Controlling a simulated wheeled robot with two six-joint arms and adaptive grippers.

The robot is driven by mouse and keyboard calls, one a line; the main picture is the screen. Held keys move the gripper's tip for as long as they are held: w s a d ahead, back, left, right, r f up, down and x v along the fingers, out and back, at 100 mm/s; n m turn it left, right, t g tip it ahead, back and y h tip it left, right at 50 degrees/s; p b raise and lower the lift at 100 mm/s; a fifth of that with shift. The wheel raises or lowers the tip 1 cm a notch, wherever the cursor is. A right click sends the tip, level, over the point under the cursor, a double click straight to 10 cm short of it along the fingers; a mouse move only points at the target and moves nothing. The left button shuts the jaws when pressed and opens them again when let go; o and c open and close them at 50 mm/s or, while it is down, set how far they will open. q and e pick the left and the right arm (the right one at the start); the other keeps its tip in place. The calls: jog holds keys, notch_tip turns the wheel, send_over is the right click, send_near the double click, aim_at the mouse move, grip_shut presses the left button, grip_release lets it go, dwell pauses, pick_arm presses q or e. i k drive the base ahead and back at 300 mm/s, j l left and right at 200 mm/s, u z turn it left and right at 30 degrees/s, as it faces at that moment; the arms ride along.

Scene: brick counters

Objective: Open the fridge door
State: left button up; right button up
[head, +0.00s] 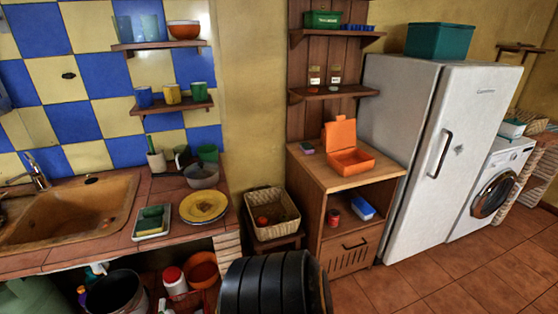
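The white fridge (405,110) stands right of centre in the head view, with its side toward me and its front facing right. Its door (465,130) looks shut, flush with the body. A dark vertical handle (441,154) is on the door's left part, near the edge closest to the wooden cabinet. Neither of my grippers shows in the head view, so their state and position cannot be seen.
A wooden cabinet (345,185) with an open orange box (350,160) stands left of the fridge. A washing machine (492,190) stands to its right. A teal bin (440,41) sits on top. The tiled floor (465,275) before the fridge is clear.

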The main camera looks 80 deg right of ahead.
aim_at(471, 103)
jog(key=z, duration=2.7)
